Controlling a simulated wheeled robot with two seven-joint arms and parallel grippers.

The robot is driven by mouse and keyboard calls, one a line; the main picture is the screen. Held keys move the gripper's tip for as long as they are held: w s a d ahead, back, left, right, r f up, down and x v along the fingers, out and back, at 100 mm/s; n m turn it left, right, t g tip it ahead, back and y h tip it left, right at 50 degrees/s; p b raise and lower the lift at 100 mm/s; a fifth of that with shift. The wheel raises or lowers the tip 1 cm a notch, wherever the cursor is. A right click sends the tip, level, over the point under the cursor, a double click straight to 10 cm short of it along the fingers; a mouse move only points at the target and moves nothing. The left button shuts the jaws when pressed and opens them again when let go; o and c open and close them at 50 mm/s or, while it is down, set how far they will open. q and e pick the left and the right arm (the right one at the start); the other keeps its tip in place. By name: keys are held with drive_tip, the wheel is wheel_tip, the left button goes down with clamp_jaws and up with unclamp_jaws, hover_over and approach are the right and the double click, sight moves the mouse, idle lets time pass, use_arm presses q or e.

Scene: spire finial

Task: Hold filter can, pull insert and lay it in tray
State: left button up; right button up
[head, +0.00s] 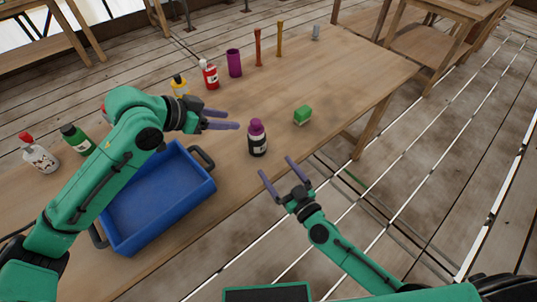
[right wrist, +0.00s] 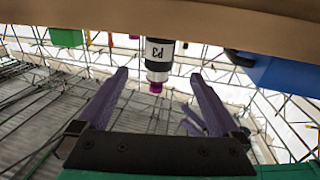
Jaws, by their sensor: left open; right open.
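The filter can (head: 258,148) is a dark can with a white label, upright near the table's front edge. The purple insert (head: 256,127) sits in its top. In the right wrist view the can (right wrist: 159,51), marked P3, appears inverted between my fingers' lines, with the purple insert (right wrist: 155,87) lowest in the picture. The blue tray (head: 150,195) lies left of the can, empty. My left gripper (head: 233,119) is open, just left of the can and apart from it. My right gripper (head: 275,166) is open and empty in front of the table edge, short of the can.
A green block (head: 303,115) stands right of the can. Several bottles, a purple cup (head: 234,63) and two slim posts line the table's far side. A white bottle (head: 39,154) and a green bottle (head: 76,139) stand at left.

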sight(261, 148)
drive_tip(key=x, duration=1.2)
drive_tip(key=shift+w, duration=0.15)
drive_tip(key=c, duration=1.5)
drive_tip(key=shift+o, duration=0.2)
